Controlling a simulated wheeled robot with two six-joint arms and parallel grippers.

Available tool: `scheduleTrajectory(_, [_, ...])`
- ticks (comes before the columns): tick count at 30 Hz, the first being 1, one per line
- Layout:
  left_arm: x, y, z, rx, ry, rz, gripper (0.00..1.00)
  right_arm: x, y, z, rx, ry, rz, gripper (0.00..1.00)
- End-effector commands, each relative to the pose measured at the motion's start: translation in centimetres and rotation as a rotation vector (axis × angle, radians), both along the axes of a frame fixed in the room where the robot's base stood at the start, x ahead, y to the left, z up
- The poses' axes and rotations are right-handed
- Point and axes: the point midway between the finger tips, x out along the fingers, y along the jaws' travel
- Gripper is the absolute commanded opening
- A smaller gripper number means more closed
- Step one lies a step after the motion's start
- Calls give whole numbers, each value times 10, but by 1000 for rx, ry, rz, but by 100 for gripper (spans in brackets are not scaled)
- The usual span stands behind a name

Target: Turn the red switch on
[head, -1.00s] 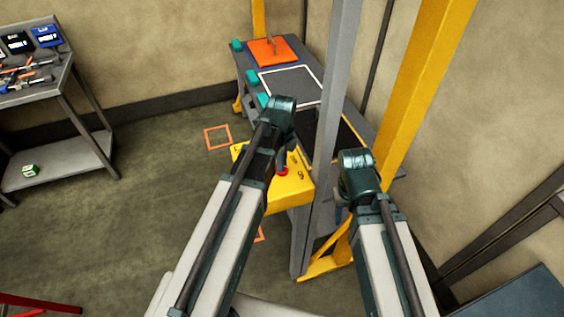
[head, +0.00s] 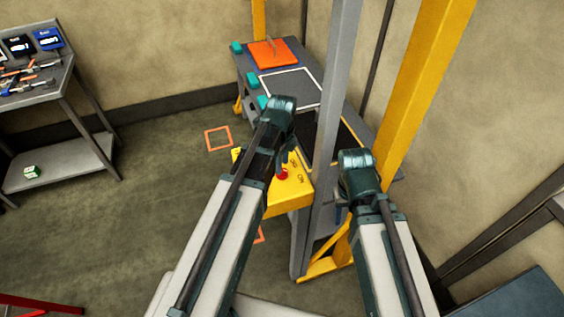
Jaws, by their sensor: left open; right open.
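The red switch (head: 282,175) stands on top of a yellow box (head: 290,198), just right of my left forearm, with dark lettering beside it. Its on or off position is too small to tell. My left gripper (head: 284,158) hangs below the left wrist, right by the switch. It is open, but mostly hidden by my own arm, and I cannot tell whether it touches the switch. My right gripper (head: 340,213) is open, mostly hidden under the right wrist, to the right of the box and beyond a grey post.
A grey post (head: 328,140) and a yellow post (head: 415,95) rise close to my arms. Behind the box is a grey bench (head: 262,72) with an orange plate (head: 268,52). A tool cart (head: 62,85) stands at left.

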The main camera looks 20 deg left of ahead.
Motion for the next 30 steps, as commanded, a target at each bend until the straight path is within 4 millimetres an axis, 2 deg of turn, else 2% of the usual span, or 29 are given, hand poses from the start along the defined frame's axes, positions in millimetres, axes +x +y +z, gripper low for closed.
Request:
scheduleTrajectory(1, [0,0,13,0,0,0,45,0,0,13,0,0,-1,50])
scheduleTrajectory(18, [0,0,98,0,0,-1,45,-1,0,98,0,3,1,50])
scheduleTrajectory(24, [0,0,116,0,0,-1,45,-1,0,117,0,3,-10,50])
scheduleTrajectory(30, [0,0,118,0,0,-1,45,-1,0,118,1,3,-14,50])
